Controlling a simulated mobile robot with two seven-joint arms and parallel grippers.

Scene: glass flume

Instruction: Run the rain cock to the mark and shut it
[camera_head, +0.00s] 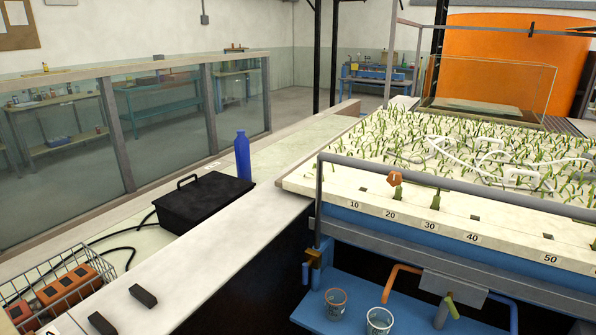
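Neither of my grippers shows in the head view. At the right stands a planted flume bed with a white front edge (455,220) numbered 10 to 50. A brown hexagonal piece (394,179) stands above the edge near the 20. Below, over a blue shelf (350,270), are a small brass fitting (313,257), an orange bent pipe (403,268) and a grey fitting with a green handle (452,307). I cannot tell which of these is the rain cock, or its setting. An orange-rimmed cup (335,302) and a clear cup (379,320) stand on the shelf.
A black box (203,202) with a handle and a blue bottle (242,157) stand on the left ledge. A wire basket (60,285) with orange items and small black blocks (143,295) lie nearer. A grey rail (450,183) runs along the bed's front.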

